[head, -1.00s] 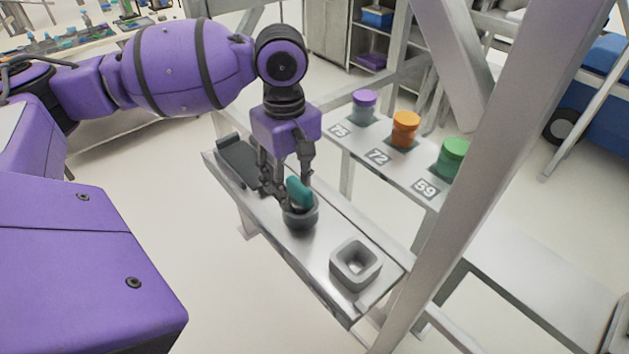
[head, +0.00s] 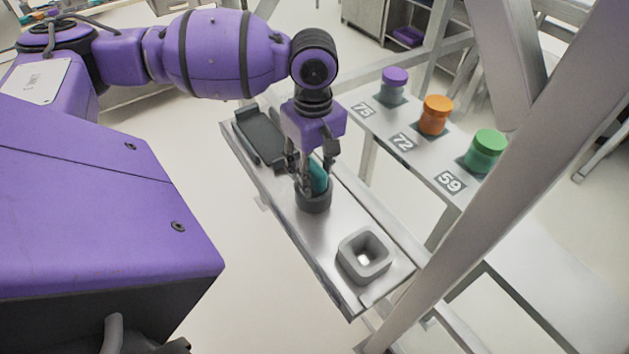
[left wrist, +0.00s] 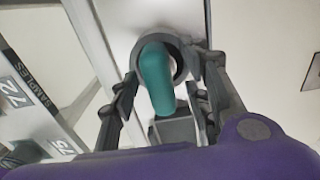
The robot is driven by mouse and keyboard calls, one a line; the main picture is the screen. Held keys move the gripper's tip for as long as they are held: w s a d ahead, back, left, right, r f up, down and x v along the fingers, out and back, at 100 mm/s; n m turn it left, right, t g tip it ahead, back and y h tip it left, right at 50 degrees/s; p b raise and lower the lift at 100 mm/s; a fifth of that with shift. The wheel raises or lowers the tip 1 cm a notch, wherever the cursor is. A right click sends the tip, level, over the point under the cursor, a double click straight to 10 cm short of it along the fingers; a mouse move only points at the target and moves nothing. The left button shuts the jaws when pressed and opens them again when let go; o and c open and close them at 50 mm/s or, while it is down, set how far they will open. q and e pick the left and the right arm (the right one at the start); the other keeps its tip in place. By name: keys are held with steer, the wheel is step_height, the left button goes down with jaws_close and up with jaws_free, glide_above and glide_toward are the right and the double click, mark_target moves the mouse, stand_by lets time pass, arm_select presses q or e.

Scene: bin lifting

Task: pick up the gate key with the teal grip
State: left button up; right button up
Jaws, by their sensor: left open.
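The gate key's teal grip (head: 318,176) stands up out of a round dark grey holder (head: 314,201) on the narrow metal shelf. My left gripper (head: 314,178) points down over it, with its fingers on either side of the grip. In the left wrist view the teal grip (left wrist: 156,76) lies between the two open fingers, with gaps visible on both sides. The holder's ring (left wrist: 183,58) shows behind it. The key's lower part is hidden in the holder. My right gripper is not in view.
A square grey socket (head: 365,255) sits on the shelf nearer the front, and a dark tray (head: 260,136) lies at its far end. Purple, orange (head: 435,115) and green (head: 486,151) jars stand on a numbered shelf to the right. A slanted metal post (head: 500,190) rises beside them.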

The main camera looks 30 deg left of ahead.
arm_select(q)
jaws_close()
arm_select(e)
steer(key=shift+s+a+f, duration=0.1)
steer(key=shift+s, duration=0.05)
arm_select(q)
steer(key=shift+r, duration=0.1)
steer(key=shift+r, duration=0.1)
